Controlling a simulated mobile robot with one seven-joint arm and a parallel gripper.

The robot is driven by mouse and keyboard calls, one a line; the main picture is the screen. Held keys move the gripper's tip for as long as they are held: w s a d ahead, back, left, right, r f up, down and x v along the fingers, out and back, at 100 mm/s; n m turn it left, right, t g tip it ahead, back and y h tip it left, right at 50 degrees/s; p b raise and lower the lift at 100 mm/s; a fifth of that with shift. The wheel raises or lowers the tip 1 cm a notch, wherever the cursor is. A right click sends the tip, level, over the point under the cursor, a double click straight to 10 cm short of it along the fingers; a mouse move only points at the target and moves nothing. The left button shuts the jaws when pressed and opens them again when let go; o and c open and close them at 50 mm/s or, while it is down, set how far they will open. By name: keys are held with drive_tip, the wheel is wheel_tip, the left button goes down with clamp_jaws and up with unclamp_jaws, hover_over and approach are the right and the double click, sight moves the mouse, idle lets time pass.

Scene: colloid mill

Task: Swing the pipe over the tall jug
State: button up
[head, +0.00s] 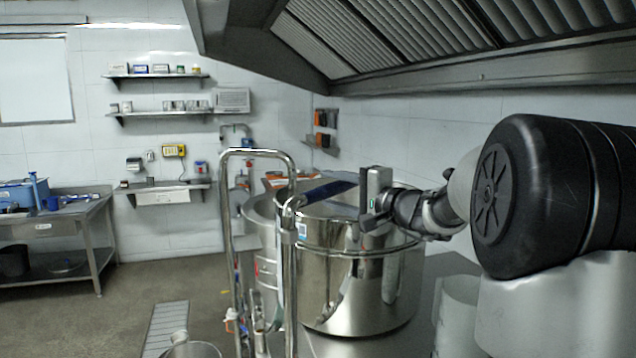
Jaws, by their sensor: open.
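The pipe (258,153) is a shiny steel tube bent like an upside-down U, standing in front of the large pots. Its right leg has a collar part way up, and its left leg hangs down toward the lower edge. A steel vessel (192,350), perhaps the tall jug, is cut off by the bottom edge, left of the pipe's left leg; I cannot tell its height. My gripper (364,200) is open, to the right of the pipe and apart from it, in front of or above the large pot. Its fingertips are hard to make out.
A large polished steel pot (350,290) stands behind the pipe, with another pot (257,215) to its left. A dark blue flat piece (326,190) lies between pipe and gripper. A vent hood (440,75) hangs above. A steel table (60,225) stands far left; the floor before it is clear.

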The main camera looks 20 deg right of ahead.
drive_tip(key=shift+p+x, duration=0.35)
drive_tip(key=shift+x, duration=1.85)
drive_tip(key=shift+c, duration=0.4)
clamp_jaws()
